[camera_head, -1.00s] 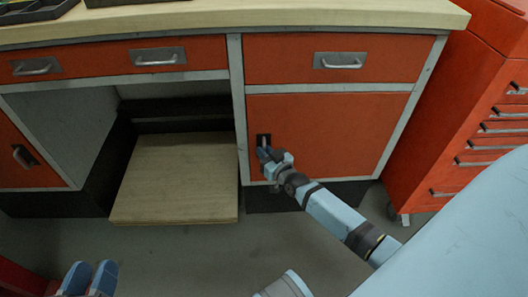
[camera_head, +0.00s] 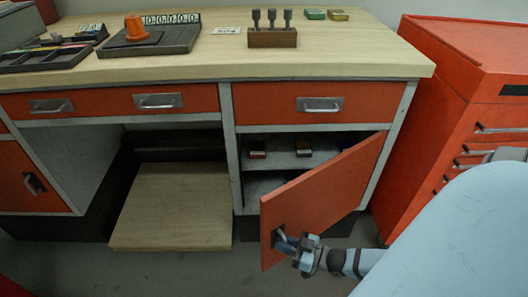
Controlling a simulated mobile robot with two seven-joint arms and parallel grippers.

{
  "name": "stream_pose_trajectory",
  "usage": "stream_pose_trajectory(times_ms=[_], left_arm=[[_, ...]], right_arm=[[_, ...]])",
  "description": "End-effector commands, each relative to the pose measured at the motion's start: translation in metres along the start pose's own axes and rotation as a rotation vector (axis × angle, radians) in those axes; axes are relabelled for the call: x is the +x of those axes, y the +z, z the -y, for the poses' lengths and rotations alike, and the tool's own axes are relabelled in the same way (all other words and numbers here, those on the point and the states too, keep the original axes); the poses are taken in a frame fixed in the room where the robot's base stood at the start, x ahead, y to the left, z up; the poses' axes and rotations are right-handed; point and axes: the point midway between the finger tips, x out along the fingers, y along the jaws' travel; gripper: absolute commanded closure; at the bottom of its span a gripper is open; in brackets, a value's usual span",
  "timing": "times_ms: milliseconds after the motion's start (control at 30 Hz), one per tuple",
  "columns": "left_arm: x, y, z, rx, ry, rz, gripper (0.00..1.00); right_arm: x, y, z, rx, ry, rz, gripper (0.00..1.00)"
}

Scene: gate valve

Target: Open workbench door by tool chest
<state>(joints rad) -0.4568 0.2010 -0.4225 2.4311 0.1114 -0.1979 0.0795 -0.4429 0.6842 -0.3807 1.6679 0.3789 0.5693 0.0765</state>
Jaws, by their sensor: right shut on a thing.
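The orange workbench door (camera_head: 325,192) stands partly open, hinged on its right side and swung out toward me. Behind it the cabinet shelf (camera_head: 290,160) shows, with small boxes on it. My right gripper (camera_head: 284,243) is shut on the door's handle (camera_head: 279,235) near the door's free left edge. The fingers hide most of the handle. The red tool chest (camera_head: 455,120) stands to the right of the workbench (camera_head: 250,68). My left gripper is not in view.
A drawer with a metal handle (camera_head: 319,104) sits above the cabinet. A low wooden platform (camera_head: 170,205) fills the knee space at left. Grey floor is clear in front.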

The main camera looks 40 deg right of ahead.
Motion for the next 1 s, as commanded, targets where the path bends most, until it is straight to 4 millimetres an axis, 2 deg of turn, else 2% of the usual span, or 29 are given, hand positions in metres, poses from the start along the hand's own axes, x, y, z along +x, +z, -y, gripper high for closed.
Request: stream_pose_trajectory(times_ms=[33, 100, 300, 467, 700, 800, 1000], left_arm=[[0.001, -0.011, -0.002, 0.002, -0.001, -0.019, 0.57], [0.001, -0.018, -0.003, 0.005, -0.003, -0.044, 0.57], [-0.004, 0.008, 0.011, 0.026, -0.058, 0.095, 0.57], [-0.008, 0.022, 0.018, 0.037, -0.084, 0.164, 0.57], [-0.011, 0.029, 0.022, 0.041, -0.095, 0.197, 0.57], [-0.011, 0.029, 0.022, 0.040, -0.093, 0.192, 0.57], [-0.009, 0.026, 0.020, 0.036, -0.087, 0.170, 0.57]], right_arm=[[-0.021, -0.004, 0.010, -0.001, -0.050, 0.009, 1.00], [-0.048, -0.003, 0.022, 0.000, -0.117, 0.009, 1.00], [-0.126, -0.003, 0.047, 0.001, -0.307, 0.010, 1.00], [-0.192, -0.001, 0.057, 0.003, -0.457, 0.011, 1.00], [-0.279, 0.001, 0.052, 0.002, -0.660, 0.011, 1.00], [-0.309, 0.002, 0.047, 0.002, -0.729, 0.012, 1.00], [-0.352, 0.002, 0.036, 0.001, -0.832, 0.010, 1.00]])
